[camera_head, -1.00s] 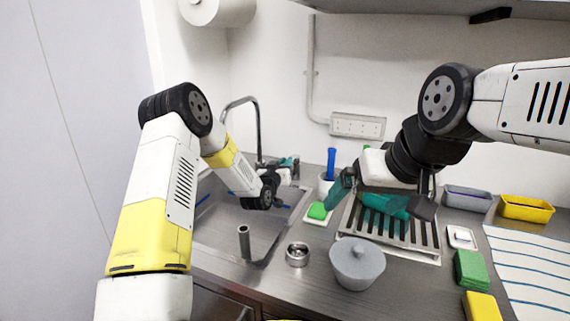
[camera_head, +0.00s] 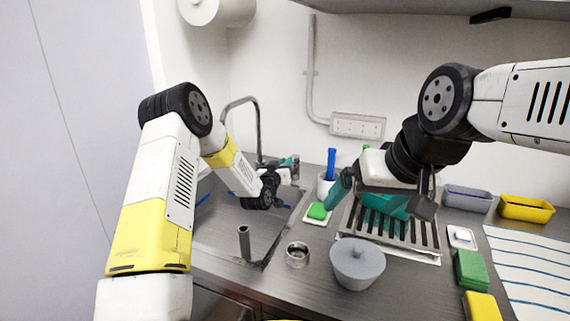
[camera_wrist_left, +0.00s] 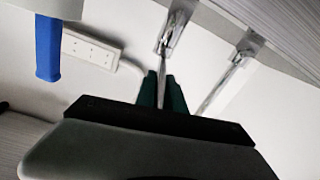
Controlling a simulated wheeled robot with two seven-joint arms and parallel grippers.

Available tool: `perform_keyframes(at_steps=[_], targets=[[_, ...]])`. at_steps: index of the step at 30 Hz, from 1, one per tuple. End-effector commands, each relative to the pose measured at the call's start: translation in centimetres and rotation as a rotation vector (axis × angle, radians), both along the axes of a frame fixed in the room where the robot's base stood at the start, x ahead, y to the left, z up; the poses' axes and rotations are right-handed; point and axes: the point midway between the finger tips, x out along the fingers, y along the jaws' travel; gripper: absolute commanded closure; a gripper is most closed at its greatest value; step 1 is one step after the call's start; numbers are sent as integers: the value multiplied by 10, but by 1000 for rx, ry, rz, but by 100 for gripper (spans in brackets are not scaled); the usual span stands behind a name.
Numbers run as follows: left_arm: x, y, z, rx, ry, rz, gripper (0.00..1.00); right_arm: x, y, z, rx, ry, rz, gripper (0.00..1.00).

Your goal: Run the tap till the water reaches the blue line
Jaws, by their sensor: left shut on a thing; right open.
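The tap (camera_head: 240,103) is a curved metal spout rising behind the sink (camera_head: 215,232). Short blue marks (camera_head: 203,199) show on the sink wall, partly hidden by my left arm. I cannot make out water or its level. My left gripper (camera_head: 294,163) is at the sink's back right corner, shut on a thin grey part. In the left wrist view this thin grey part (camera_wrist_left: 162,82) stands between the teal fingers; it looks like a lever, but I cannot be sure. My right gripper (camera_head: 368,195) is open above the slatted drainer, holding nothing visible.
A green sponge (camera_head: 317,211) lies beside the sink. The slatted drainer (camera_head: 420,254), green and yellow blocks, and bins are right. A grey upright pipe (camera_head: 244,243) stands at the sink's front.

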Motion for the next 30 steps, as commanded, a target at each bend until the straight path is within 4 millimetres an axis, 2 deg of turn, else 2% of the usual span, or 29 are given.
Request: perform_keyframes(at_steps=[12, 22, 30], targets=[[0, -2, 1, -1, -2, 11, 100, 0, 0, 0, 0, 0, 0, 0], [-5, -22, 2, -2, -4, 186, 100, 0, 0, 0, 0, 0, 0, 0], [-7, -25, 2, -1, -3, 253, 100, 0, 0, 0, 0, 0, 0, 0]])
